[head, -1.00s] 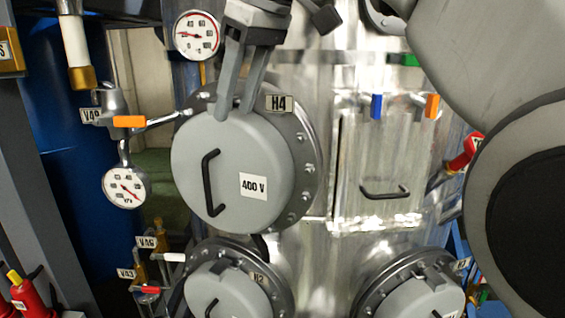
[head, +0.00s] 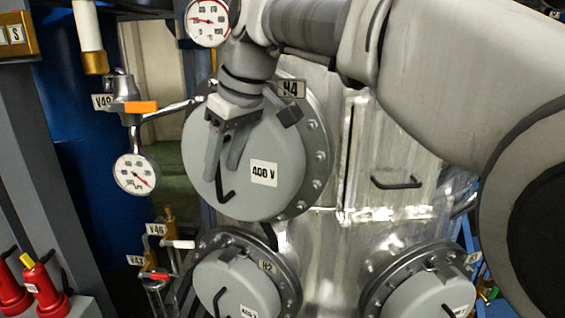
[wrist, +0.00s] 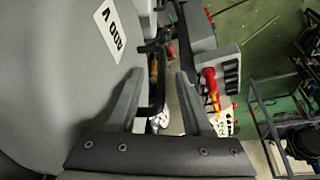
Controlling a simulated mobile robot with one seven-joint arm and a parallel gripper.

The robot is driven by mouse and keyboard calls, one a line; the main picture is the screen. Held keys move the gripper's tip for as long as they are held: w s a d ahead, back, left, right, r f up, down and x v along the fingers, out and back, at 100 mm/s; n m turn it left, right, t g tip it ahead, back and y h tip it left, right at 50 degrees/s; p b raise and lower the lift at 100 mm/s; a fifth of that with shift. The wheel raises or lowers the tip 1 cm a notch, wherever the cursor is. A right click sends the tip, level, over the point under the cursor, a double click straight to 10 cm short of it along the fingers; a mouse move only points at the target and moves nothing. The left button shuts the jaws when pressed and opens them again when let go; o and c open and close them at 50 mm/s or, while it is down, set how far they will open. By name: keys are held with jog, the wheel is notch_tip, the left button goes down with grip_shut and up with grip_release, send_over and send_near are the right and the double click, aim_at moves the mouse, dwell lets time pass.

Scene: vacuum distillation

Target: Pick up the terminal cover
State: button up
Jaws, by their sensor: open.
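The round grey terminal cover (head: 285,150) on the flange tagged H4 carries a 400 V label and a black bar handle (head: 227,192). My gripper (head: 223,170) is in front of the cover's left half, pointing down, and its fingers hide the upper part of the handle. In the wrist view the cover (wrist: 50,75) fills the left side. My gripper (wrist: 160,78) is open there, with the dark handle (wrist: 157,90) showing between its two fingers. Whether a finger touches the handle I cannot tell.
Two more grey covers (head: 238,290) (head: 415,297) sit below. A gauge (head: 134,174) and an orange-handled valve (head: 140,107) stand left of the cover. A flat panel with a black handle (head: 397,183) is to the right. Red fittings (head: 45,288) are at lower left.

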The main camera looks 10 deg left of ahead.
aim_at(219, 169)
jog(key=shift+x, duration=1.55)
jog(key=shift+s, duration=0.1)
grip_shut()
jog(key=shift+a+r, duration=0.1)
